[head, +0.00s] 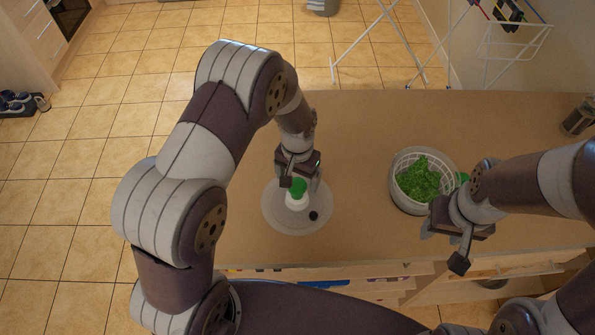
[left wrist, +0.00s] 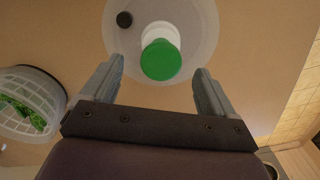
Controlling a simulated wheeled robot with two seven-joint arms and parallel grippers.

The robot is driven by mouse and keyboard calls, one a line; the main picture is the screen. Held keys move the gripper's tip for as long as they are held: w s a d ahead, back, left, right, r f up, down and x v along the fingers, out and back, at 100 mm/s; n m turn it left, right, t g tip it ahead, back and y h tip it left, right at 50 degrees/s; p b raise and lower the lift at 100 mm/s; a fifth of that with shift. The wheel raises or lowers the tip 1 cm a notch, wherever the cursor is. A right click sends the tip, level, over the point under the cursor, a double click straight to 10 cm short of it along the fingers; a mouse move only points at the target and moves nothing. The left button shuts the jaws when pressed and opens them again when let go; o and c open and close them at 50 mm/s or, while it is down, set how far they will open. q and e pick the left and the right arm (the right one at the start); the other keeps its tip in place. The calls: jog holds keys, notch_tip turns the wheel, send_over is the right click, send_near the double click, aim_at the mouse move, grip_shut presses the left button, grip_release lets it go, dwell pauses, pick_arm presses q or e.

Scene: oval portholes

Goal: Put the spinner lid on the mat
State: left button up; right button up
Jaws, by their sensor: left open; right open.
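The spinner lid (head: 277,212) is a round, pale, translucent disc with a white hub, a green knob (head: 297,187) and a black button. It lies flat on the wooden counter; I cannot make out a separate mat under it. In the left wrist view the lid (left wrist: 193,28) shows with its green knob (left wrist: 161,60) ahead of and between the fingers. My left gripper (head: 299,183) is open just over the knob, apparently not closed on it. My right gripper (head: 444,248) is open and empty, in front of the spinner bowl.
The white spinner bowl (head: 402,205) stands uncovered on the counter, with a basket of green leaves (head: 425,178). A dark jar-like object (head: 577,118) stands at the far right. The counter behind the lid and bowl is clear. Open drawers (head: 385,283) are below the front edge.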

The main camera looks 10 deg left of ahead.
pick_arm(q)
notch_tip(320, 180, up, 4)
jog(key=shift+r+b, duration=0.1)
jog(key=shift+b, duration=0.3)
jog(key=s+a+r+n+b, duration=0.1)
jog(key=s+a+r+b, duration=0.1)
jog(key=s, duration=0.5)
jog(key=s+a+r+n+t+b, duration=0.1)
jog(key=s+a+r, duration=0.1)
jog(key=s, duration=0.5)
jog(key=shift+a+r+b, duration=0.35)
jog(key=shift+a+r, duration=0.05)
jog(key=shift+a, duration=0.5)
jog(key=shift+w, duration=0.1)
